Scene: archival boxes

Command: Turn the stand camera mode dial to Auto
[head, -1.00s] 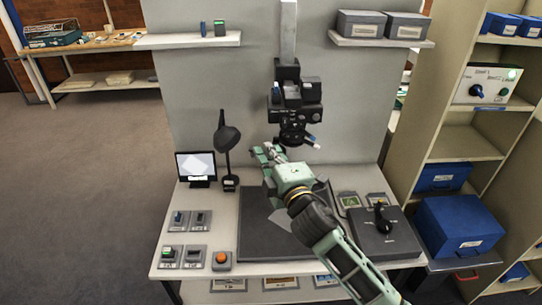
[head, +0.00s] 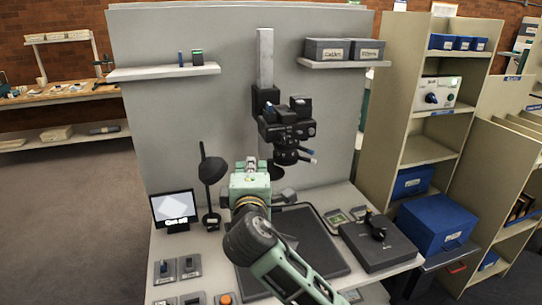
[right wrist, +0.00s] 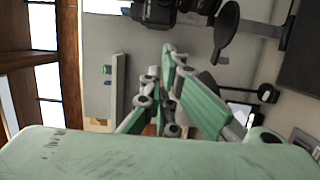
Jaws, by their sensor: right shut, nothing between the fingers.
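The stand camera (head: 287,130) is a black body on a grey column above the table. Its dark underside shows at the top edge of the right wrist view (right wrist: 172,10). The mode dial is too small to make out, and its setting cannot be read. My right gripper (head: 252,163) is left of and below the camera, apart from it. In the right wrist view its green fingers (right wrist: 165,88) are shut and empty. My left gripper is not in view.
A black lamp (head: 212,172) and a small screen (head: 174,208) stand left of my right arm. A dark mat (head: 325,243) lies below the camera. A joystick box (head: 378,245) sits at the right.

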